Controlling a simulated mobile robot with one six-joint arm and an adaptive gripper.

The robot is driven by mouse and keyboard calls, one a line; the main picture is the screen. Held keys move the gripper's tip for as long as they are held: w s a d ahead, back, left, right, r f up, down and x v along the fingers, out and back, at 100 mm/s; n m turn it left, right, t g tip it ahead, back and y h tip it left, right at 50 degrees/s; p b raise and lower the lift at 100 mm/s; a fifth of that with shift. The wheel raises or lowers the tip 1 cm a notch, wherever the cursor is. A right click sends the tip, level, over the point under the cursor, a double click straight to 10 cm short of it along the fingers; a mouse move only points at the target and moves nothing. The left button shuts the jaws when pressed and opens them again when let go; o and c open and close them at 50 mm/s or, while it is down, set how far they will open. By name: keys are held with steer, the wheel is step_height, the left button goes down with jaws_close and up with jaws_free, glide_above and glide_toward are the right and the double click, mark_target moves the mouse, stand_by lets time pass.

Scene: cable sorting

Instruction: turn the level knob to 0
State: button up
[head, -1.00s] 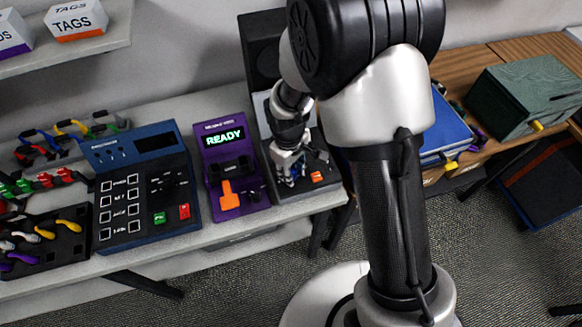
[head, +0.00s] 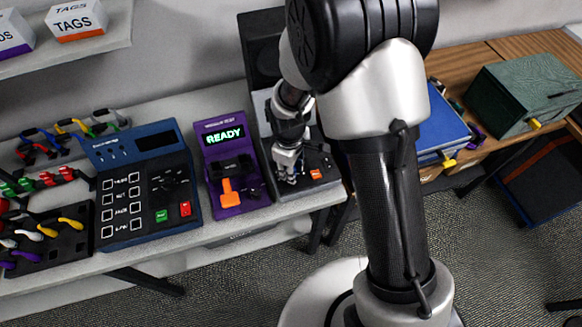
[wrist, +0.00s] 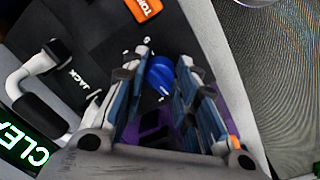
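A round blue knob (wrist: 161,75) shows in the wrist view on a dark panel, with small white marks around it. I take it to be the level knob; its exact setting is not readable. My gripper (wrist: 164,68) has its two fingers apart, one on each side of the knob. I cannot tell whether the fingertips touch it. In the head view my gripper (head: 287,170) is low over the dark device (head: 327,185) right of the purple unit, and it hides the knob.
The purple unit (head: 222,151) reads READY. A blue keypad device (head: 148,216) stands further left. A blue box (head: 440,127) is to the right.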

steer(key=o, duration=0.4)
steer(key=shift+o, duration=0.2)
step_height(320, 180, up, 12)
steer(key=shift+s+a, duration=0.2)
steer(key=shift+s, duration=0.1)
steer(key=shift+r, duration=0.1)
stand_by(0.5)
steer(key=s+d+r+m+t, duration=0.2)
steer(key=s+d+r+m, duration=0.4)
steer(key=s, duration=0.3)
steer(key=s+d+r+m+t+b, duration=0.1)
steer(key=s+d+r+m+t, duration=0.1)
steer(key=s+d+r+m, duration=0.4)
steer(key=s+d+r, duration=0.1)
steer(key=s+r, duration=0.2)
steer(key=s, duration=0.1)
steer(key=shift+r, duration=0.2)
